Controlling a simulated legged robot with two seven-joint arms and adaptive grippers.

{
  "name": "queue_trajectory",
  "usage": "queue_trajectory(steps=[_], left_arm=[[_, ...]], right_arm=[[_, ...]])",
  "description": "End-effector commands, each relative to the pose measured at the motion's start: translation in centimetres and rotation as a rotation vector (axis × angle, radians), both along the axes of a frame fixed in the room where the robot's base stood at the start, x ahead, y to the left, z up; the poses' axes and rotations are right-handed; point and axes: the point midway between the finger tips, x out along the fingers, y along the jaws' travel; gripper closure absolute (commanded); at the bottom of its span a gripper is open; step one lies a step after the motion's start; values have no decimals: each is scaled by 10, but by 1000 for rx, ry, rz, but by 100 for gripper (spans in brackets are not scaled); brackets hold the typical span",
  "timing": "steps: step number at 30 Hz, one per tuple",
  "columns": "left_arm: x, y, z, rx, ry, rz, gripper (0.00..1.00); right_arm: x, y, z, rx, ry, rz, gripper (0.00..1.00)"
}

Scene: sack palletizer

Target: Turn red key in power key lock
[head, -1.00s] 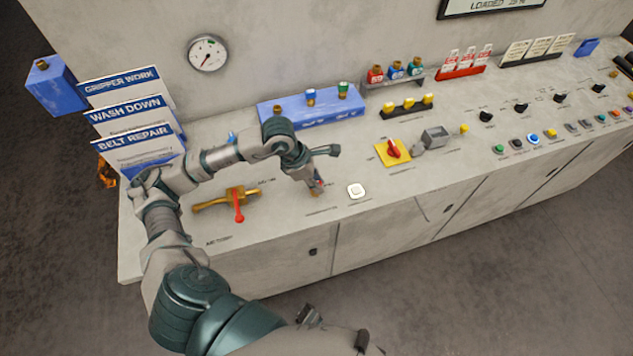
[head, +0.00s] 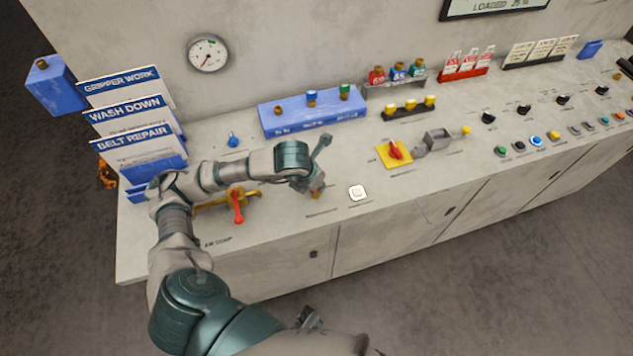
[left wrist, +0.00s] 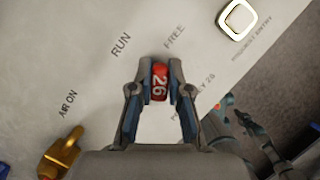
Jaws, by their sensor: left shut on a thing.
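The red key (left wrist: 159,82), marked 26, shows in the left wrist view between the fingertips of my left gripper (left wrist: 160,75). The gripper is shut on it. The panel words RUN and FREE lie just beyond the key, and the key's number runs at an angle to that lettering. The power key label is partly hidden by the finger on the right. In the head view my left gripper (head: 316,190) is low at the panel, left of the white square button. The lock itself is mostly hidden under the gripper.
The white square button (head: 357,193) is close on the right. A brass valve with a red handle (head: 238,207) is to the left, partly behind my arm. The yellow switch plate (head: 384,157) and blue key rack (head: 315,117) are farther off.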

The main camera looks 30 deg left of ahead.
Motion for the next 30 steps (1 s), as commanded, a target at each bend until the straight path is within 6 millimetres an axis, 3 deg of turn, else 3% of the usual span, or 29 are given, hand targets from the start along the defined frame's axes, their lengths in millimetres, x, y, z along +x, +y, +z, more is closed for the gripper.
queue_trajectory(steps=[8,9,12,23,30], left_arm=[[-2,0,-3,0,10,-3,100],[-2,0,-3,0,10,-3,76],[-2,0,-3,0,10,-4,54],[-1,0,0,0,3,-4,54],[-12,2,30,0,-3,-4,54]], right_arm=[[0,0,0,0,0,0,100],[0,0,0,0,0,0,100],[0,0,0,0,0,0,100],[0,0,0,0,0,0,100],[0,0,0,0,-1,0,100]])
